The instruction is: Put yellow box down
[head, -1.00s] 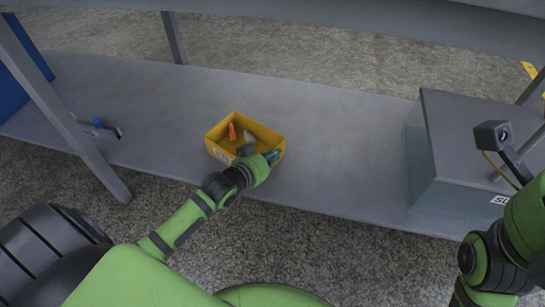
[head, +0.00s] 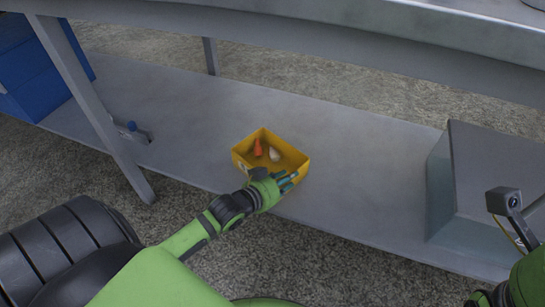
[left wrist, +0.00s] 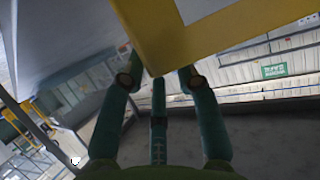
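The yellow box (head: 305,172) is on the grey lower shelf, near its front edge, in the head view. It is open at the top and holds an orange item (head: 258,148) and a whitish item (head: 275,155). My left gripper (head: 286,182) is at the box's front wall, with its teal fingers outside the box. In the left wrist view the box (left wrist: 225,35) fills the upper part, close above the fingertips. The fingers (left wrist: 158,82) look straight and spread, with none closed around the wall.
The lower shelf (head: 370,170) is clear around the box. A grey block (head: 490,190) stands to the right. A blue crate (head: 45,75) and a table leg (head: 95,105) are at the left. The tabletop (head: 330,45) overhangs the shelf.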

